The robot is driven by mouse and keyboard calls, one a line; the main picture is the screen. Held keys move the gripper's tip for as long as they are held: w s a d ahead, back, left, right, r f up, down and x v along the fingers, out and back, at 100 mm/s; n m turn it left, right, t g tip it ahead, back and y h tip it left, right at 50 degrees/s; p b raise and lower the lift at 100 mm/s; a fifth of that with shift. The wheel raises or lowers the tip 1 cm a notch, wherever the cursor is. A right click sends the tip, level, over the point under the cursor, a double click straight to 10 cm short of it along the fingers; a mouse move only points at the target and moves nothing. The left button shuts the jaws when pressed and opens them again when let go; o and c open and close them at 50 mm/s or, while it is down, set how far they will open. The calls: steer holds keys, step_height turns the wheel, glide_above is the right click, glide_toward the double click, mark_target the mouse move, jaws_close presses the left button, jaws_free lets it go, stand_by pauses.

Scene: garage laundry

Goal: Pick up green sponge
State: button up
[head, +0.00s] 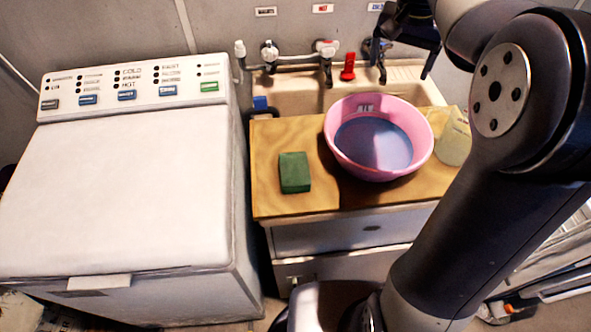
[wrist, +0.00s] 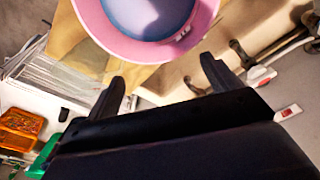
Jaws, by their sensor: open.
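The green sponge (head: 294,172) is a dark green block lying on the left part of the wooden counter top (head: 270,207), left of a pink basin. I do not see it clearly in the wrist view. My gripper (head: 405,52) is at the top right of the head view, above the sink and basin, well away from the sponge. In the wrist view my gripper (wrist: 165,80) has its two dark fingers spread apart with nothing between them. The pink basin (wrist: 207,14) shows beyond the fingertips.
The pink basin (head: 343,150) with a bluish inside stands right of the sponge. A pale yellowish translucent item (head: 453,143) stands right of it. The sink (head: 290,101) and taps (head: 327,62) are behind. A white washing machine (head: 130,190) is at left. Bare wood surrounds the sponge.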

steer(key=s+a+f+n+p, duration=0.1)
steer(key=s+a+f+n, duration=0.15)
steer(key=a, duration=0.35)
steer(key=s+a+f+n, duration=0.1)
steer(key=s+a+f, duration=0.1)
steer(key=s+a, duration=0.35)
steer(key=n+p, duration=0.1)
steer(key=n, duration=0.2)
glide_toward(295, 169)
steer(key=shift+y, duration=0.4)
steer(key=f, duration=0.6)
steer(key=w+f+p, duration=0.1)
steer(key=f, duration=0.2)
steer(key=shift+w+d+f, duration=0.1)
steer(key=shift+d, duration=0.15)
steer(key=shift+c, duration=0.4)
steer(key=c, duration=1)
step_height(295, 169, up, 10)
steer(key=shift+r, duration=0.1)
